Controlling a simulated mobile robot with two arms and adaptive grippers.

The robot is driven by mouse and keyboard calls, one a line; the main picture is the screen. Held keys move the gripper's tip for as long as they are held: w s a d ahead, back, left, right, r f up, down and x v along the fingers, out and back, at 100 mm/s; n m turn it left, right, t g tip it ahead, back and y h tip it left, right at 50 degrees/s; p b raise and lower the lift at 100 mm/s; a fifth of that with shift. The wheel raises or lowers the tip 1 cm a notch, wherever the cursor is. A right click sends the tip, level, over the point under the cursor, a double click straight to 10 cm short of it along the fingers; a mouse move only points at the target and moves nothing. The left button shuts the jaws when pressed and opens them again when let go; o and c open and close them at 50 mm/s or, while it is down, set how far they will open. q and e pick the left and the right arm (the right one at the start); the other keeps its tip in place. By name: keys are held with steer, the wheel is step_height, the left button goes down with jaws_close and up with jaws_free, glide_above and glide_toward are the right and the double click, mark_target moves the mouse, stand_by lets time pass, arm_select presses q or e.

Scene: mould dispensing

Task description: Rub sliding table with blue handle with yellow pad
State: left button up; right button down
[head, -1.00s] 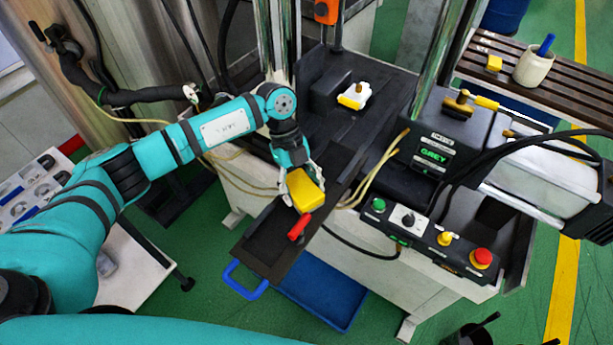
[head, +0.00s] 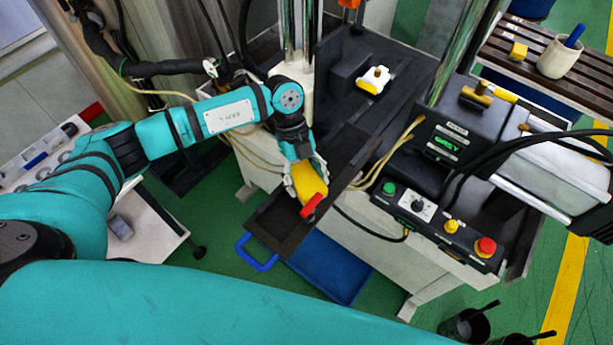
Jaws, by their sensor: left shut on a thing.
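The sliding table (head: 279,222) is a long dark tray that sticks out from the machine toward the lower left. Its blue handle (head: 256,253) is at the outer end. My left gripper (head: 302,181) is shut on the yellow pad (head: 308,183), just over the tray's surface. The pad has a red part (head: 313,204) at its lower end. I cannot tell whether the pad touches the tray. My right gripper is not in view.
A blue bin (head: 325,268) lies on the floor under the tray. A control panel with knobs (head: 437,222) is to the right. A white and yellow part (head: 373,80) sits on the machine bed. A slatted bench (head: 555,75) holds a yellow block (head: 518,51) and a white pot (head: 558,60).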

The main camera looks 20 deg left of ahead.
mark_target(306, 178)
arm_select(q)
steer(key=shift+r+p, duration=2.25)
steer(key=shift+r, duration=0.75)
steer(key=shift+r+p, duration=0.7)
steer(key=shift+r, duration=0.8)
